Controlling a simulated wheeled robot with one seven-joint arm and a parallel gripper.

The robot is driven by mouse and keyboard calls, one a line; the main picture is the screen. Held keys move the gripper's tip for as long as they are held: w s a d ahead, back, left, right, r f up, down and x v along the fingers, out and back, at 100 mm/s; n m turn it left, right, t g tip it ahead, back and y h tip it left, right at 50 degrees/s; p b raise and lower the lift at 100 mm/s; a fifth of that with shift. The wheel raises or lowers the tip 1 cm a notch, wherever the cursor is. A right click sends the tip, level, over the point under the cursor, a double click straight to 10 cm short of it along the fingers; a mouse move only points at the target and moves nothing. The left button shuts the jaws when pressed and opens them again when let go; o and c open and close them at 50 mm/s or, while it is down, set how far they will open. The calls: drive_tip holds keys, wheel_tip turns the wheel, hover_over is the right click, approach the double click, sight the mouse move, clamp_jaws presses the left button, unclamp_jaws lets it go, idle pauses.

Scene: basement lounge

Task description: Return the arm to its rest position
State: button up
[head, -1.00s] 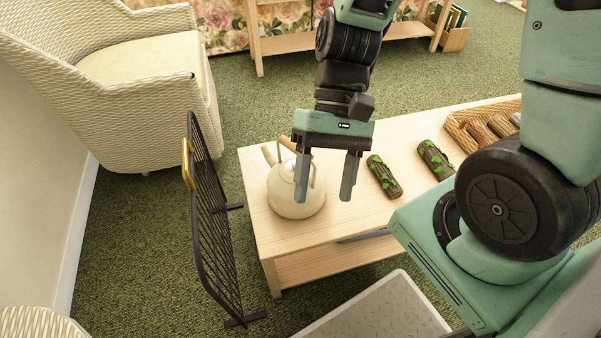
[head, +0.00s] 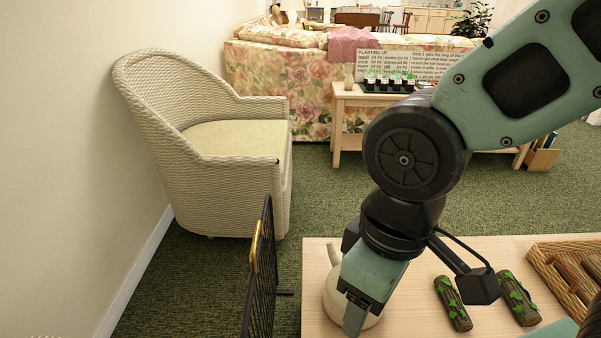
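My arm reaches down over the wooden table (head: 410,312) from the upper right. It is bent, with my gripper (head: 354,318) pointing down at the table's left end. The gripper is seen from the side and only one finger shows clearly, so its opening cannot be judged. A cream kettle (head: 331,302) stands behind the gripper and is partly hidden by it. Whether the two touch cannot be told. No held object is visible.
Two dark logs with green leaves (head: 453,303) (head: 518,298) lie on the table, left of a wicker tray (head: 548,262) of logs. A black mesh screen (head: 262,285) stands left of the table. A wicker armchair (head: 222,150) is farther back. Green carpet is open behind the table.

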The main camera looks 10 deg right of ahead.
wheel_tip(320, 180, up, 22)
drive_tip(key=p, duration=2)
drive_tip(key=shift+f, duration=0.2)
